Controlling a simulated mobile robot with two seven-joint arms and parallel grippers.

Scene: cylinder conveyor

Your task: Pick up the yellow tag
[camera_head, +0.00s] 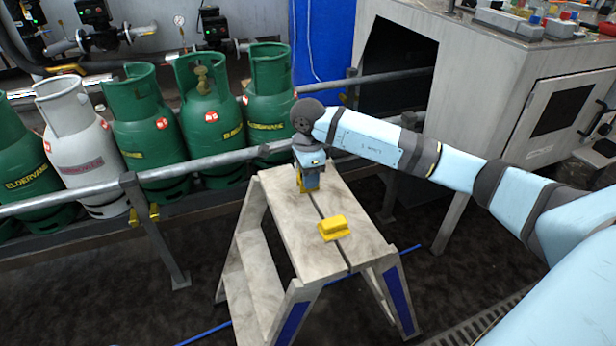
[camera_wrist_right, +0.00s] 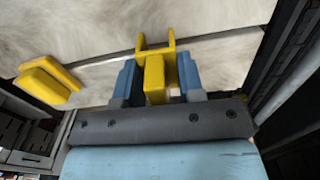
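A yellow forked piece, which looks like the tag (camera_wrist_right: 154,76), sits between the two blue fingers of my right gripper (camera_wrist_right: 158,80) in the right wrist view. Its prongs reach out past the fingertips. The fingers stand apart with the piece filling most of the gap; I cannot tell whether they press on it. In the head view my right gripper (camera_head: 310,184) points down at the far end of the stool top, with a bit of yellow beside it. A second yellow piece, a block with a flat base (camera_head: 334,227), lies nearer on the stool. My left gripper is not in view.
The wooden step stool (camera_head: 290,215) has blue-edged legs and a dark slot along its top. A metal rail (camera_head: 225,156) runs behind it, with several green cylinders and a white one (camera_head: 78,145) at left. A grey cabinet (camera_head: 480,95) stands at right.

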